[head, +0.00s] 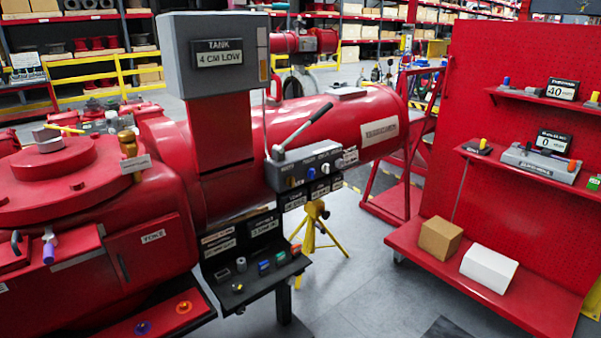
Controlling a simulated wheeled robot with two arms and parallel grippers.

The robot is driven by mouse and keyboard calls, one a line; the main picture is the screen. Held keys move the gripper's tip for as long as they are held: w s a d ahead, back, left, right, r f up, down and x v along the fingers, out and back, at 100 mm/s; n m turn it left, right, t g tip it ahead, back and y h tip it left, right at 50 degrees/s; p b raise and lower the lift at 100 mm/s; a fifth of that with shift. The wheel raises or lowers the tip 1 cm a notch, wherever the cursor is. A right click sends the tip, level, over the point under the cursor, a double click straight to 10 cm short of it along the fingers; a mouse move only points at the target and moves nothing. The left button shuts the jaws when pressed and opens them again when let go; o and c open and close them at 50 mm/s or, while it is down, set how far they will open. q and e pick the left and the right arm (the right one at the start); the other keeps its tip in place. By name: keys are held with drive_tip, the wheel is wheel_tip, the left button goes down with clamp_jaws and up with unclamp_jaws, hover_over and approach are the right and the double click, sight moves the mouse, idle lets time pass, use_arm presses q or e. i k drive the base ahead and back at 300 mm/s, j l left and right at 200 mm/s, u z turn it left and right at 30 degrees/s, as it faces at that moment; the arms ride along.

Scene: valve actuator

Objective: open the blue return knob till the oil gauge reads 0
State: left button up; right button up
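A grey block (305,170) with a lever handle (302,132) sits on the side of the red actuator. Its front carries a brass knob (291,181), a blue knob (311,173) and a white knob (325,168), under labels too small to read surely. Small dark readout plates (318,190) hang just below the knobs. A larger dark plate (263,225) is lower down. I cannot tell which of these is the oil gauge, and their values are not legible. Neither of my grippers is in view.
A grey tank box (215,55) reads "TANK 4 CM LOW". A black tray (250,279) with small coloured parts juts out below the block. A red pegboard stand (530,130) is at right, with displays reading 40 and 0. Grey floor (365,270) lies clear between.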

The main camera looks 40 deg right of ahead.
sight(311, 174)
drive_tip(key=z, duration=1.3)
